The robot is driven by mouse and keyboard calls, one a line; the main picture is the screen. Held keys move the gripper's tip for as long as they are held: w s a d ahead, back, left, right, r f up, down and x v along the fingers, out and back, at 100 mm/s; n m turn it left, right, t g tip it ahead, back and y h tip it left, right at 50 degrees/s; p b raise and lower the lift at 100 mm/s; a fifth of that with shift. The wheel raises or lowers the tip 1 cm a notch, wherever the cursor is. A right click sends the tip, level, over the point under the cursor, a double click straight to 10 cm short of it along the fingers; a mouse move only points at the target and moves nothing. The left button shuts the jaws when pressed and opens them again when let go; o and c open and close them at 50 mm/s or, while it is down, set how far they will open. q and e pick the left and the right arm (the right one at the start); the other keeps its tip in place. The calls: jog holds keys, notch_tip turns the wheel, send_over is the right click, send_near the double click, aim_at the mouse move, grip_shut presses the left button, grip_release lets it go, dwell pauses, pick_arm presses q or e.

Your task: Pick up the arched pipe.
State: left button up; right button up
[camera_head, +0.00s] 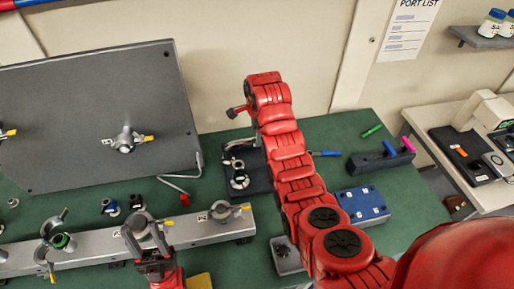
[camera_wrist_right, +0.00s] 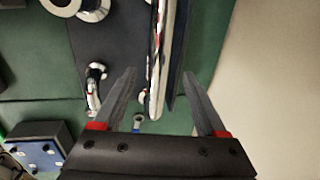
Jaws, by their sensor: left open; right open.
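A shiny curved metal piece, likely the arched pipe (camera_wrist_right: 97,80), is on the black mat (camera_wrist_right: 113,45) in the right wrist view, left of the fingers. On the mat in the head view, small metal fittings (camera_head: 238,181) show; which one is the pipe is hard to tell. My right gripper (camera_head: 236,111) is open and empty, beyond the mat towards the wall; its spread fingers also show in the wrist view (camera_wrist_right: 160,75). My left gripper (camera_head: 147,238) is open at the grey rail, near a ring clamp; its fingertips partly overlap the clamp.
The grey rail (camera_head: 100,245) with ring clamps crosses the front. A blue block (camera_head: 362,205) and a dark holder (camera_head: 380,164) lie right of my arm. The wall is close behind.

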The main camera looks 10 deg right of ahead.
jog(key=shift+w+f, duration=0.15)
jog(key=shift+f, duration=0.85)
jog(key=shift+w+f, duration=0.2)
jog(key=shift+f, duration=0.85)
jog(key=shift+w+f, duration=0.15)
jog(key=shift+f, duration=0.85)
grip_shut()
